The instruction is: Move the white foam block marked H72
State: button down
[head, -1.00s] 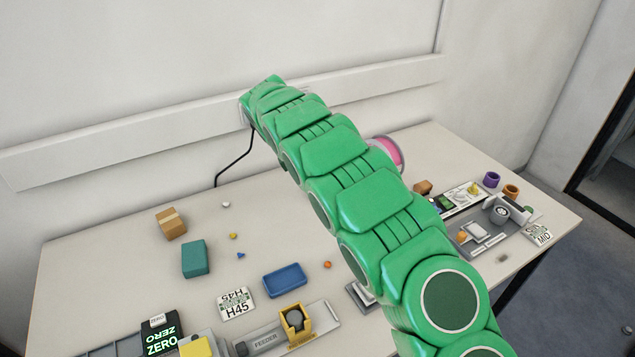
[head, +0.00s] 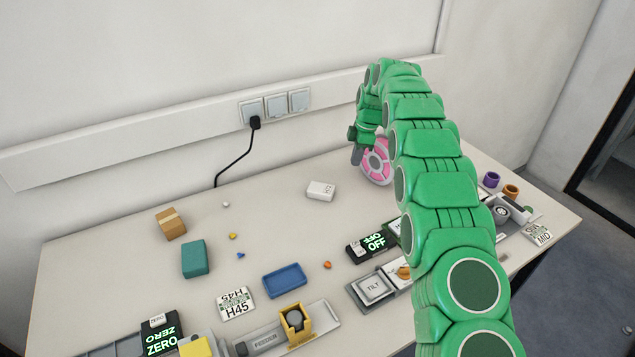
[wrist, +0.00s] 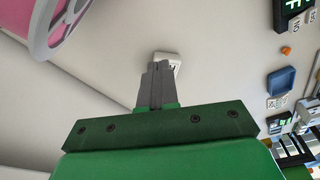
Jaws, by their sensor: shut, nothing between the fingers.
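A small white block (head: 320,190) with dark marking, too small to read surely, lies on the table toward the back middle. In the wrist view the white block (wrist: 173,58) shows just past my fingertips, partly hidden by them. My gripper (head: 356,157) hangs from the green arm to the right of the block, above the table and beside the pink spool. In the wrist view my gripper (wrist: 158,68) has its grey fingers together with nothing between them.
The pink spool (head: 377,161) stands close behind my gripper; a wall socket strip (head: 275,105) with a black cable is behind. A blue tray (head: 284,280), a teal block (head: 195,259) and a cardboard box (head: 171,224) lie to the left. Table around the white block is clear.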

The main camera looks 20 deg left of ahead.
aim_at(316, 190)
notch_tip(316, 190, down, 8)
jog(key=shift+s+a+f, duration=0.1)
jog(key=shift+f, duration=0.15)
jog(key=shift+a+f, duration=0.15)
jog(key=s+a, duration=0.1)
jog(key=a, duration=0.2)
jog(key=s+a, duration=0.1)
jog(key=a, duration=0.3)
jog(key=s+a, duration=0.2)
jog(key=a, duration=0.2)
jog(key=shift+s+a, duration=0.1)
jog(key=shift+d+f, duration=0.2)
jog(key=shift+f, duration=0.55)
jog(key=shift+f, duration=0.1)
